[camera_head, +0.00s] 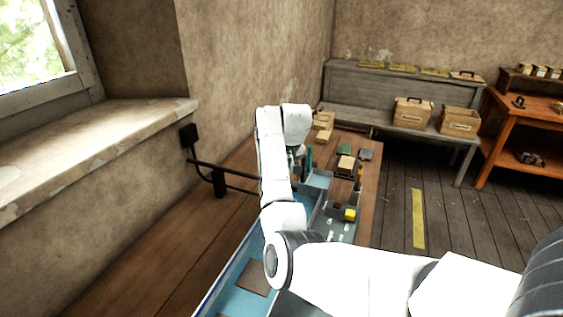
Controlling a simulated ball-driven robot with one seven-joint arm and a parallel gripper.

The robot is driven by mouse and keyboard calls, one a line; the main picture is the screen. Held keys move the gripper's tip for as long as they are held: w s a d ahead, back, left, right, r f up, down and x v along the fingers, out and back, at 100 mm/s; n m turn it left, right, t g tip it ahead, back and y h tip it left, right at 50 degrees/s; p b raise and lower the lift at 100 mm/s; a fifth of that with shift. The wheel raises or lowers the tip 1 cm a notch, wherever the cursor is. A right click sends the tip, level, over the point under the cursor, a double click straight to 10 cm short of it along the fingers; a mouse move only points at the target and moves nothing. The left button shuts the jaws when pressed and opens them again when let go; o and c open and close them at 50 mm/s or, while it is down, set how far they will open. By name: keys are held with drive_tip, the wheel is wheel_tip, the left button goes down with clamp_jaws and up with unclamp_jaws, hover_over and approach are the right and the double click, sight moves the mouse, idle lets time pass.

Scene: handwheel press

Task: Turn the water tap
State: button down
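A thin dark green upright shape (309,159), perhaps a wheel seen edge-on, stands just right of my arm's end. I cannot tell whether it is part of the water tap. My gripper (297,160) points down beside this shape and is mostly hidden by my white arm. Its fingers are too small and covered to read, and I cannot tell whether it touches the shape. A dark pipe (228,171) runs along the left wall and passes behind my arm. No tap handle shows clearly on it.
The blue machine bed (232,278) lies on the wooden bench (150,262), with a yellow-and-black part (349,214) at its right. Small boxes (346,163) sit farther back. The window sill (90,147) is at left. A grey bench (370,97) and an orange table (527,107) stand behind. Floor at right is clear.

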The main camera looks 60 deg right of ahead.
idle(0.3)
drive_tip(key=c, duration=1.2)
unclamp_jaws()
drive_tip(key=shift+o, duration=0.2)
drive_tip(key=b+v, duration=0.1)
drive_tip(key=v, duration=0.9)
drive_tip(key=shift+s+r, duration=0.15)
drive_tip(key=shift+r, duration=0.2)
